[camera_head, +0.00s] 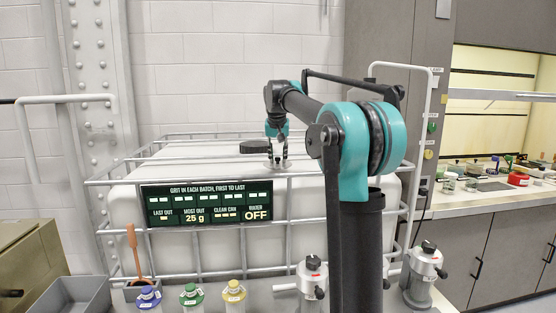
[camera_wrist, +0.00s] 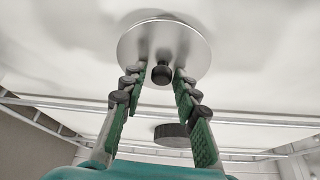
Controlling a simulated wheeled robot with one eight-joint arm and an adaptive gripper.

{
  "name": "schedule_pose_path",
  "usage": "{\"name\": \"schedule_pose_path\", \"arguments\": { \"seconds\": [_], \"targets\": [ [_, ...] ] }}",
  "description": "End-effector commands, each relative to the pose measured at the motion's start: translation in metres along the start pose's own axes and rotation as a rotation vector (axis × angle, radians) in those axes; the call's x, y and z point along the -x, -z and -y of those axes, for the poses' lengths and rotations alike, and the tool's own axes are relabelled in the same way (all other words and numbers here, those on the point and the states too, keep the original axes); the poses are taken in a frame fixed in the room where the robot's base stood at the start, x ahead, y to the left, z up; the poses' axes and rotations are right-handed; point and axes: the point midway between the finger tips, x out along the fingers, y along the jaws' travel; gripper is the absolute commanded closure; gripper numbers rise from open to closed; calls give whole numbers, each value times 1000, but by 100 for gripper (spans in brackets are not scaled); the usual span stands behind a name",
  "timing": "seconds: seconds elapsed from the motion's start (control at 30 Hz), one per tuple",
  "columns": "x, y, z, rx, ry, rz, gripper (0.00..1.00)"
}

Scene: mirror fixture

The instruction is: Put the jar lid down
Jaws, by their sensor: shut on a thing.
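The jar lid (camera_wrist: 190,48) is a round silvery disc with a small black knob (camera_wrist: 162,74) at its middle, seen in the wrist view. My gripper (camera_wrist: 160,78) is shut on the lid, its green-padded fingers on either side of the knob. In the head view my gripper (camera_head: 277,161) points down over the top of the white caged tank (camera_head: 220,160). The lid is small there, and I cannot tell whether it touches the tank top.
A dark round cap (camera_head: 254,146) sits on the tank top beside my gripper. Grey cage bars and a sign (camera_head: 208,203) stand in front. Bottles with blue, green (camera_head: 191,294) and yellow tops and metal hand-cranked devices (camera_head: 423,275) line the near edge. A cluttered bench (camera_head: 500,195) is at right.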

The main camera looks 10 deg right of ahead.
Motion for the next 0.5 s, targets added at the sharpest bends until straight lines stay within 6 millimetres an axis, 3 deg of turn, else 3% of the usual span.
{"name": "schedule_pose_path", "arguments": {
  "seconds": [0.17,0.5],
  "targets": [
    [22,10,0,0,0,0,100],
    [92,42,0,0,0,-2,100]
  ]
}}
